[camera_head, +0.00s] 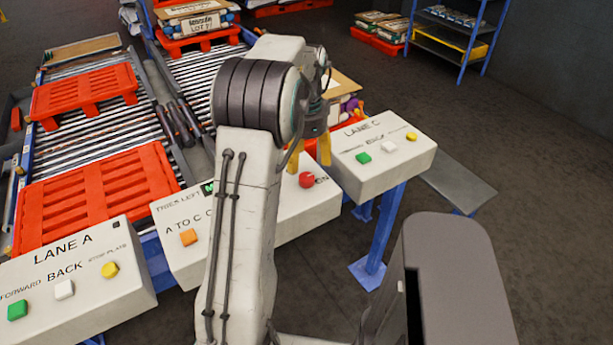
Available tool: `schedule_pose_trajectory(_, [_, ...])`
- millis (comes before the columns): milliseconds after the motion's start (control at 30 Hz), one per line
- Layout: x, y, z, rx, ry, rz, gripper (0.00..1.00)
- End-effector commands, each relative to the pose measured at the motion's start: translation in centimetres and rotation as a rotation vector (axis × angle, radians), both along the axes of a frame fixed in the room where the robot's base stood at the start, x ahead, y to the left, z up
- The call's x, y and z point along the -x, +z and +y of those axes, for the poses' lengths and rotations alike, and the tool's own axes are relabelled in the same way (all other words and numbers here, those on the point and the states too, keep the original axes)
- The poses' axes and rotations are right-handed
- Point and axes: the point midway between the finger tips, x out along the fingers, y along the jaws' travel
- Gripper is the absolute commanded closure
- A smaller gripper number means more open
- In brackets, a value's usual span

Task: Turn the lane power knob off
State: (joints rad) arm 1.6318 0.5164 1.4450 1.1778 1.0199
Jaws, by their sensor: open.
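A red round knob (306,180) sits on the white middle control box (318,203), with the letters "ON" beside it on the right. I take it to be the lane power knob; its other lettering is hidden behind my arm. My gripper (309,163) has its yellow fingers spread apart and pointing down. In the picture the fingertips are just above and behind the knob. The gap between them and the knob is hard to judge. My arm covers the middle of the control box.
An orange button (188,237) is on the same control box. The Lane A box (85,262) stands at the left and the Lane C box (375,170) at the right, each with green, white and yellow buttons. Red pallets (95,195) lie on the roller conveyors behind.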

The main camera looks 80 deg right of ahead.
Motion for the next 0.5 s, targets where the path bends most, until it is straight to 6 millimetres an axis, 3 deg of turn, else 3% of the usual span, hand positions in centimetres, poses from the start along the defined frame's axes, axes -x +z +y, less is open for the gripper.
schedule_pose_trajectory(267, [0.0,0.3,-0.2,-0.004,-0.173,-0.001,0.35])
schedule_pose_trajectory(500, [0.0,-2.2,-0.1,-0.007,-0.186,0.000,0.35])
